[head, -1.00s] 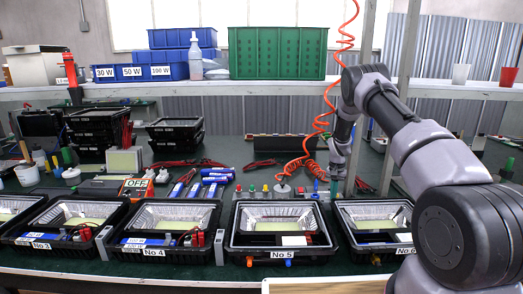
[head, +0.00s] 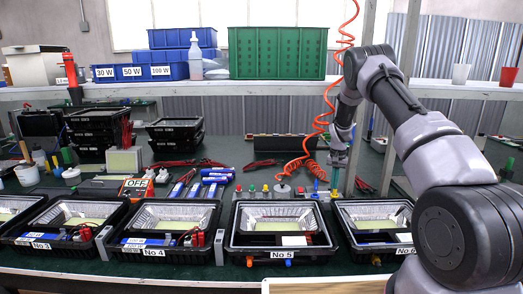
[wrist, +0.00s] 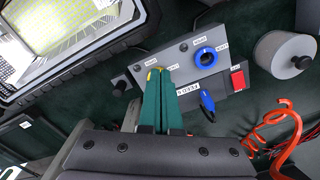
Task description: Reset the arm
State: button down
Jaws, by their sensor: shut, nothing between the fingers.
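I cannot tell whether the tips touch the panel.
Open floodlight housings No.4 (head: 150,250), No.5 (head: 262,253) and No.6 (head: 368,247) line the bench front. A coiled orange hose (head: 325,125) hangs close to my arm. A grey cylinder (wrist: 283,55) stands beside the panel. The shelf (head: 270,88) crosses behind.

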jog(key=s+a+r+t, duration=0.1)
jog(key=s+r, duration=0.4)
jog(key=r, duration=0.6)
jog(key=s+a+r+t+y, duration=0.1)
jog(key=s+r, duration=0.3)
jog(key=r, duration=0.8)
jog(key=s+a+r+t, duration=0.1)
jog(key=s+r, duration=0.4)
jog(key=r, duration=0.6)
jog(key=s+a+r+n+t, duration=0.1)
jog(key=s+r, duration=0.3)
jog(key=s, duration=0.3)
jog(key=s+a+r+t, duration=0.1)
jog(key=s+r, duration=0.3)
jog(key=s, duration=0.2)
jog(key=s+a+t+y, duration=0.1)
jog(key=s+t, duration=0.1)
jog(key=s, duration=1.4)
jog(key=shift+a+r+n, duration=0.35)
jog(key=shift+r+n, duration=0.05)
